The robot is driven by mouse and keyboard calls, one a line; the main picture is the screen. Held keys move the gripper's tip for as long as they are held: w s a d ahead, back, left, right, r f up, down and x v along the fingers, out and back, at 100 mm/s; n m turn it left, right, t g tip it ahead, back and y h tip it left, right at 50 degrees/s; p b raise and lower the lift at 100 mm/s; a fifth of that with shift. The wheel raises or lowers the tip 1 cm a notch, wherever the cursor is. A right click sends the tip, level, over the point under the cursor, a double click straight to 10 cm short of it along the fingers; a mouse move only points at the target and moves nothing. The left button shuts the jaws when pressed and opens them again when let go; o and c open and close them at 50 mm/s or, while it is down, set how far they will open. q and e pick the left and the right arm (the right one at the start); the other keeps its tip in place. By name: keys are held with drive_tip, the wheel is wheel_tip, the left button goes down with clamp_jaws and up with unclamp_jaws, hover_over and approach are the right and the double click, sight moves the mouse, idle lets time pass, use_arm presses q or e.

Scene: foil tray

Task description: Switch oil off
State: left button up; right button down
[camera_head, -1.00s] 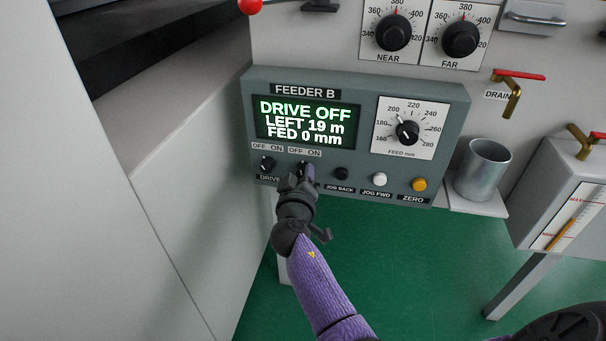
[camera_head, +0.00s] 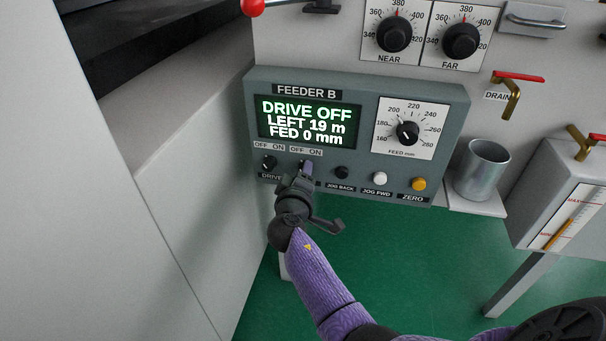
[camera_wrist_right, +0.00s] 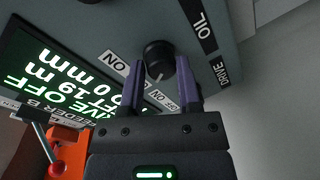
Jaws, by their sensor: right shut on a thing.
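The FEEDER B panel (camera_head: 455,110) has a DRIVE knob (camera_head: 268,162) at lower left, with the oil knob to its right. In the head view the oil knob is mostly hidden by my right gripper (camera_head: 303,172). In the right wrist view the black oil knob (camera_wrist_right: 158,57) sits between the fingertips of my right gripper (camera_wrist_right: 160,62), which is shut on it. Its white mark points toward the bottom of that view. The OIL label (camera_wrist_right: 198,20) lies beyond it. The screen (camera_head: 305,122) reads DRIVE OFF, LEFT 19 m, FED 0 mm. My left gripper is out of view.
The JOG BACK (camera_head: 341,172), JOG FWD (camera_head: 380,178) and ZERO (camera_head: 418,184) buttons lie to the right of the gripper. A FEED dial (camera_head: 408,133) sits above them. A metal cup (camera_head: 481,170) stands right of the panel. A pale wall (camera_head: 185,210) is close on the left.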

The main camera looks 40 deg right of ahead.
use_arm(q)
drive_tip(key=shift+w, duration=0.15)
use_arm(e)
drive_tip(key=shift+c, duration=1.8)
unclamp_jaws()
drive_tip(key=shift+o, duration=0.3)
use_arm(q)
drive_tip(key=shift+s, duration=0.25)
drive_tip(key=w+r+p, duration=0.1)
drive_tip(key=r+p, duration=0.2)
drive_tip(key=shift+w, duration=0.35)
use_arm(e)
drive_tip(key=v, duration=1)
